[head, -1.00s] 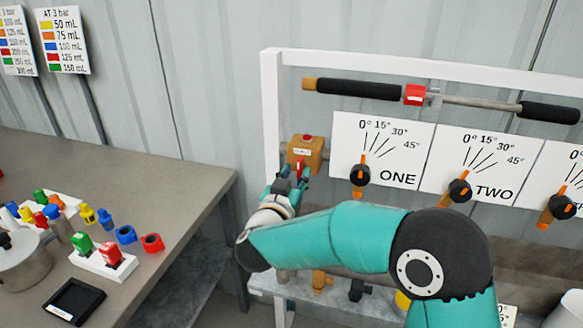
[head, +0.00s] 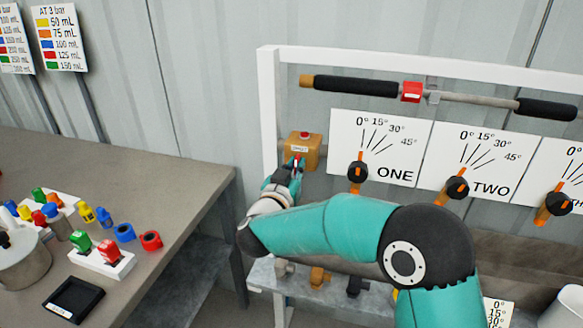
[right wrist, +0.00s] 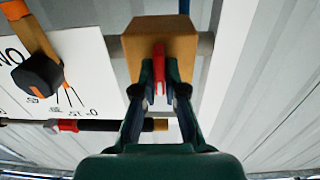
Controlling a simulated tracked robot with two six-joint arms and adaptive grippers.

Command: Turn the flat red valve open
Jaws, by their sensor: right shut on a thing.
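The flat red valve (right wrist: 158,70) is a thin red lever on the front of a tan-orange block (head: 303,150) fixed to the white frame, left of the panel marked ONE. My right gripper (head: 296,166) is at the front of this block, with its arm coming from the lower right. In the right wrist view, its two dark fingers (right wrist: 159,92) are closed on either side of the red lever. Part of the lever is hidden between the fingers. My left gripper is not in view.
White angle panels, including ONE (head: 385,180) and TWO (head: 482,190), hang to the right with orange-handled black knobs. A bar with black grips (head: 357,86) runs above. A workbench (head: 190,170) with small coloured parts stands left. A grey shelf (head: 268,276) lies below.

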